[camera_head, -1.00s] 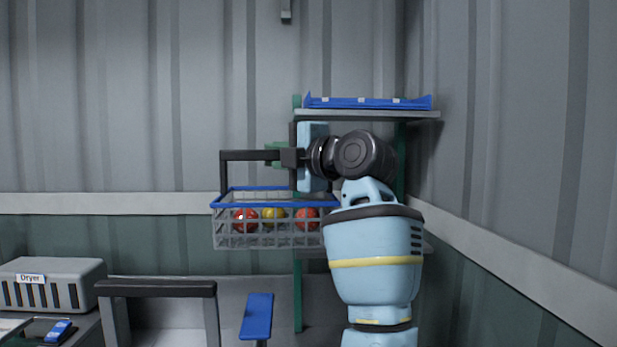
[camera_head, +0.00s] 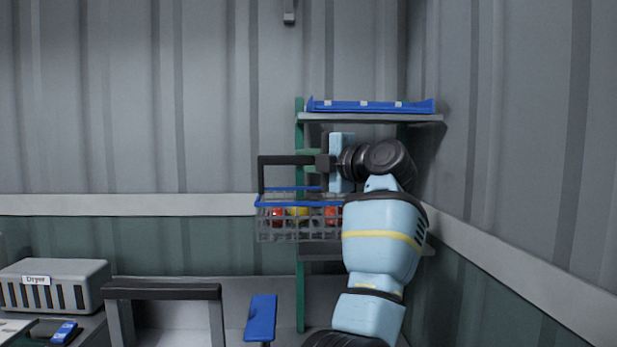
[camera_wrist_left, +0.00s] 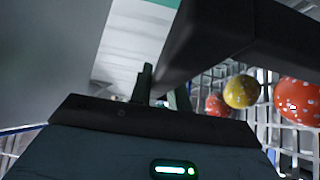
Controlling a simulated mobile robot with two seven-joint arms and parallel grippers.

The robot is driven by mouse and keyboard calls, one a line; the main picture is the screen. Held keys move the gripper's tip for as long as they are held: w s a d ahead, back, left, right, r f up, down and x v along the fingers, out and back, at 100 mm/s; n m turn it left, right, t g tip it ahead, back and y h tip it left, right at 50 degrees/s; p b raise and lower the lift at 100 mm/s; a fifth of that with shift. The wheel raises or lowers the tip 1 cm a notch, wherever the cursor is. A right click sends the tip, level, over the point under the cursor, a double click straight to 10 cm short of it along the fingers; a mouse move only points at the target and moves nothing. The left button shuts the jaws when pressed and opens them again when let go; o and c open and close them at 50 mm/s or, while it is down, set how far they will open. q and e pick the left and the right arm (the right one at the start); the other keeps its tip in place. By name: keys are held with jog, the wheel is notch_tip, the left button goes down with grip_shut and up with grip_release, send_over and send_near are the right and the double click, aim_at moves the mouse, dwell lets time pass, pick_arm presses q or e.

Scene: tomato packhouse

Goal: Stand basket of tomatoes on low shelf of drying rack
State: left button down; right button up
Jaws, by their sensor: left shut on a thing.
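The basket (camera_head: 270,224) is a grey wire basket with a blue rim and a black handle. It holds red and yellow tomatoes (camera_head: 299,213). My left gripper (camera_head: 322,166) is shut on the handle, and the basket hangs below it in front of the drying rack (camera_head: 299,270). The left wrist view shows the dark handle (camera_wrist_left: 235,35) close up, with tomatoes (camera_wrist_left: 241,91) beside it. The rack has green posts, an upper shelf (camera_head: 345,118) and a lower shelf (camera_head: 318,254) partly hidden behind my arm and the basket. My right gripper is out of view.
A blue tray (camera_head: 370,105) lies on the upper shelf. A grey dryer box (camera_head: 55,284) stands at lower left, near a black-topped frame (camera_head: 160,291) and a blue panel (camera_head: 261,318). The corrugated wall closes in on the right.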

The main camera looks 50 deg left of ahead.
pick_arm(q)
jog(key=shift+f, duration=1.65)
jog(key=c, duration=1.3)
grip_release()
jog(key=shift+f, duration=0.2)
jog(key=shift+r, duration=0.1)
jog(key=d, duration=0.4)
jog(key=d+b, duration=0.1)
jog(key=d, duration=0.7)
jog(key=shift+w, duration=0.4)
